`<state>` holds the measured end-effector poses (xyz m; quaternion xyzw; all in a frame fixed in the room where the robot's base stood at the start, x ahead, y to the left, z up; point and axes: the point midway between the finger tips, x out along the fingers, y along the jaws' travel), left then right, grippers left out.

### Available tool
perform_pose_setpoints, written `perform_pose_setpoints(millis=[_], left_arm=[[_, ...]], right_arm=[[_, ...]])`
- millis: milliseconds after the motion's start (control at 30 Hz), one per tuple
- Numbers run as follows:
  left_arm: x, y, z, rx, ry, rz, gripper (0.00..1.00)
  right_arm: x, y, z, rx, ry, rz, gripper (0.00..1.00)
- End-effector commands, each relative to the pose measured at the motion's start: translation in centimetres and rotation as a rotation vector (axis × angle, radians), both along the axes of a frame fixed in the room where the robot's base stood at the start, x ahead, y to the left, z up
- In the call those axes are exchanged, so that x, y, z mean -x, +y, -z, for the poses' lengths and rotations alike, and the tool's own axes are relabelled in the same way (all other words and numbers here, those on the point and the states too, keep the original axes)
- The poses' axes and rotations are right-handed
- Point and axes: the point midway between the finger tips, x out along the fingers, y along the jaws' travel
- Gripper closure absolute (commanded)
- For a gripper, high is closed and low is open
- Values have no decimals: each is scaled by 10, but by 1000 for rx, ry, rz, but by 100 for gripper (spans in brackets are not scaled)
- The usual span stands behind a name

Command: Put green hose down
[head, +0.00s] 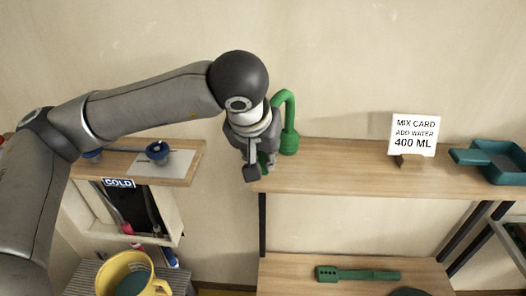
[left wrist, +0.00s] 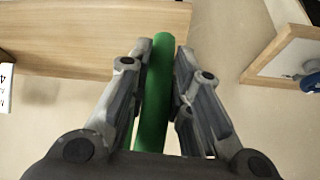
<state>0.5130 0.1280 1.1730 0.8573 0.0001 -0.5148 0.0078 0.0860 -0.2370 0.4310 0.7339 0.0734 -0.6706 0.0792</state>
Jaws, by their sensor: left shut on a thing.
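The green hose (head: 288,112) is a curved green tube at the left end of the upper wooden shelf (head: 345,165). It bends over at the top, and its thicker lower end appears at the shelf's left end; I cannot tell whether it touches the wood. My left gripper (head: 258,172) is shut on the hose and hides part of it. In the left wrist view the green hose (left wrist: 158,85) runs between the two fingers of the left gripper (left wrist: 160,65). My right gripper is not in view.
A mix card (head: 414,133) and a green tray (head: 497,160) stand farther right on the upper shelf. A green slotted tool (head: 357,274) lies on the lower shelf. A yellow bucket (head: 126,272) stands at lower left, below a small wooden ledge (head: 120,165). The upper shelf's middle is clear.

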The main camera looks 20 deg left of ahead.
Motion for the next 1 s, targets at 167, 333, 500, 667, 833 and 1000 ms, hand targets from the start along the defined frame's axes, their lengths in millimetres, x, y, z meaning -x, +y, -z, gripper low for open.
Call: perform_pose_setpoints(millis=[167, 333, 500, 667, 833, 1000], left_arm=[[0, 0, 3, 2, -6, 0, 100], [0, 0, 4, 2, -6, 0, 100], [0, 0, 6, 1, -2, 0, 67], [0, 0, 5, 1, -2, 0, 58], [0, 0, 5, 1, -2, 0, 58], [2, -1, 0, 2, -4, 1, 58]], right_arm=[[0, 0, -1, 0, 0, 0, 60], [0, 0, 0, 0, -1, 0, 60], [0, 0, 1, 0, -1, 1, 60], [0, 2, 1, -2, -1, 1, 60], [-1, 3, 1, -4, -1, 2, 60], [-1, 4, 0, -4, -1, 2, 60]])
